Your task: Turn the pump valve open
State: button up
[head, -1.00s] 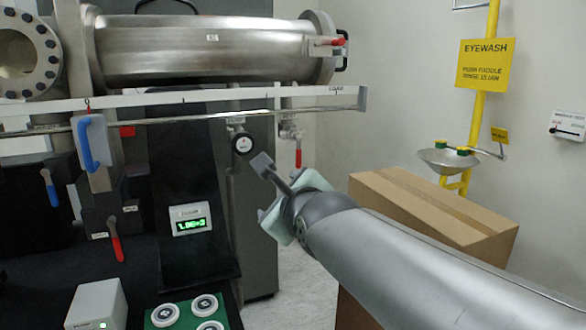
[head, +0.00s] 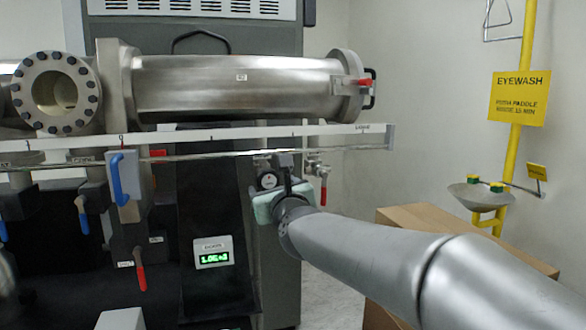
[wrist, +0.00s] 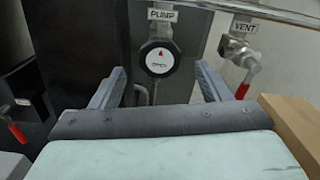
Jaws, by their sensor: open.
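The pump valve (wrist: 158,57) is a round dark knob with a white face, below a PUMP label in the wrist view. Its face bears small lettering and a small red mark. In the head view the pump valve (head: 268,181) shows just left of my gripper (head: 282,170), partly hidden by it. In the wrist view my gripper (wrist: 159,68) is open and empty. Its two grey fingers lie to the left and right of the knob, with gaps on both sides. The knob appears ahead of the fingertips; I cannot tell the exact distance.
A vent valve (wrist: 241,66) with a red lever is right of the pump valve. A metal rail (head: 230,154) runs above. A cardboard box (head: 425,222) stands at right. A gauge display (head: 213,253) and other levers are at left. Some floor shows between cabinet and box.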

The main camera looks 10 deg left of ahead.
aim_at(269, 181)
jog(key=p+x, duration=0.1)
jog(key=x, duration=0.4)
jog(key=shift+w+a+p, duration=0.25)
jog(key=shift+w+p, duration=0.1)
jog(key=shift+p, duration=0.05)
jog(key=c, duration=1)
